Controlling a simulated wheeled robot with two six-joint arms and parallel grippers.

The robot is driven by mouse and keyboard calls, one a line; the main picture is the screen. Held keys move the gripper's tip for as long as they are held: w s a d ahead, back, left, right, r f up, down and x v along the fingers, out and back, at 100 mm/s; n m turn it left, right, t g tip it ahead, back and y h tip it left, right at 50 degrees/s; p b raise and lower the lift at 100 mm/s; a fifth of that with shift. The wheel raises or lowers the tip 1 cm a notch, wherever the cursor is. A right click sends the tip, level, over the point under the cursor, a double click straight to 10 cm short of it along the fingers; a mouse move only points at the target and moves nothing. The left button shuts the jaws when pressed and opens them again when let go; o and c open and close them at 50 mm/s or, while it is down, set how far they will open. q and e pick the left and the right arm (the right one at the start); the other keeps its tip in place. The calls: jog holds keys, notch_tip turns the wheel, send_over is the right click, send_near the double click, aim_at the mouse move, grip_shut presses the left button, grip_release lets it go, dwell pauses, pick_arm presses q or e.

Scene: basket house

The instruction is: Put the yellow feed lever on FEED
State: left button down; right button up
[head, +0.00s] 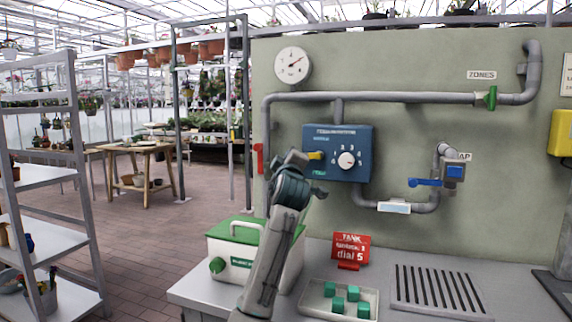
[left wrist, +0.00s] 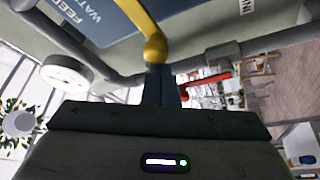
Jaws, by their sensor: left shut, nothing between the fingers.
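The yellow feed lever (head: 315,155) is on the left part of the blue control box (head: 359,138) on the wall. It points left, and its tip is partly hidden by my gripper. In the left wrist view the lever ends in a round yellow knob (left wrist: 154,49), right at my fingertips. Box lettering there includes FEED (left wrist: 75,8). My left gripper (head: 297,157) is beside the lever's end, its fingers (left wrist: 159,85) shut with nothing between them. I cannot tell whether they touch the knob. My right gripper is not in view.
A white dial knob (head: 346,160) is right of the lever. A red valve handle (head: 258,158) is left of my gripper. Grey pipes (head: 400,97) run around the box. Below are a green-lidded box (head: 240,232), a red sign (head: 351,248) and a tray of green cubes (head: 312,305).

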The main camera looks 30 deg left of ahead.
pick_arm(q)
jog(key=f+n+b, duration=0.1)
jog(key=n, duration=0.1)
jog(key=f+n+g+b, duration=0.1)
jog(key=d+f+n+g+b, duration=0.1)
jog(key=f+n+b, duration=0.1)
jog(key=shift+w+d+n, duration=0.1)
jog(key=shift+w+n, duration=0.1)
jog(key=shift+n, duration=0.1)
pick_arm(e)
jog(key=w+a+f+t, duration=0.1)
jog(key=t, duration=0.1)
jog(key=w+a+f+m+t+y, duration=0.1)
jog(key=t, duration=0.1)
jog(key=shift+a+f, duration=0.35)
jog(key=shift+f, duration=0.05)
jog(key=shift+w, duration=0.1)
pick_arm(q)
jog(key=shift+d, duration=0.1)
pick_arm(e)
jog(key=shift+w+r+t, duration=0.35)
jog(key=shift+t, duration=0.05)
